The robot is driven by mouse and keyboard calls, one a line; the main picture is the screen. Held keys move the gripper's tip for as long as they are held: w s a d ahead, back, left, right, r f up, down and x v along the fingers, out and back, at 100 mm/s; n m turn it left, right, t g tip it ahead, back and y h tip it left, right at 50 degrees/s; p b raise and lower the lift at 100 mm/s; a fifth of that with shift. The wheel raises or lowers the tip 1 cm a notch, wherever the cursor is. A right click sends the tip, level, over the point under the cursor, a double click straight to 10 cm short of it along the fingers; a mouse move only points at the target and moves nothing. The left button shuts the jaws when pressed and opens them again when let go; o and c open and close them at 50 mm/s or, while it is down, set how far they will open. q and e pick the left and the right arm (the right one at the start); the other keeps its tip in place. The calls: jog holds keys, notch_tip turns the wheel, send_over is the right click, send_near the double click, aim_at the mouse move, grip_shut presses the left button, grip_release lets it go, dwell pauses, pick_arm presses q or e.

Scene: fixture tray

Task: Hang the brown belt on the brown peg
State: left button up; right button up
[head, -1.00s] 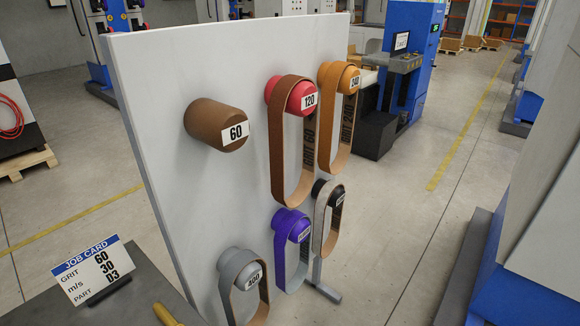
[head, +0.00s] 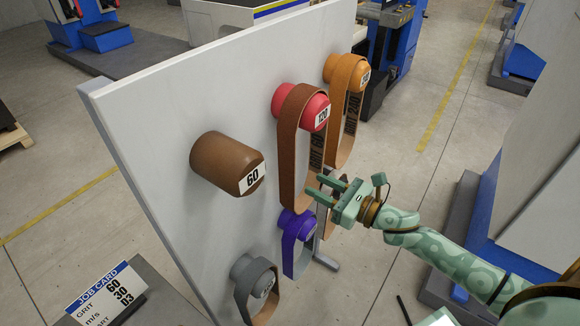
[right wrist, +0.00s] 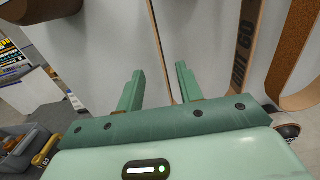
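The brown belt (head: 288,150) hangs as a long loop on the red peg (head: 315,110) labelled 120. The inside of its far strand reads GRIT 60 and also shows in the right wrist view (right wrist: 243,50). The brown peg (head: 222,160), labelled 60, is bare and stands to the left of the belt; its underside shows in the right wrist view (right wrist: 38,8). My right gripper (head: 322,188) is open and empty beside the lower part of the belt. In the right wrist view its fingers (right wrist: 158,82) are apart, with a thin belt edge seen between them. My left gripper is out of view.
An orange belt (head: 345,140) hangs on the orange peg to the right. A purple belt (head: 290,252) and a grey belt (head: 246,295) hang below. My right gripper hides most of the black peg. A job card (head: 105,292) stands at lower left.

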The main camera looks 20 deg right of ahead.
jog(key=x, duration=0.9)
jog(key=shift+w+b, duration=0.25)
jog(key=shift+b, duration=0.1)
jog(key=shift+f, duration=0.1)
grip_shut()
dwell(1.1)
jog(key=shift+r+p, duration=0.3)
jog(key=shift+r, duration=0.15)
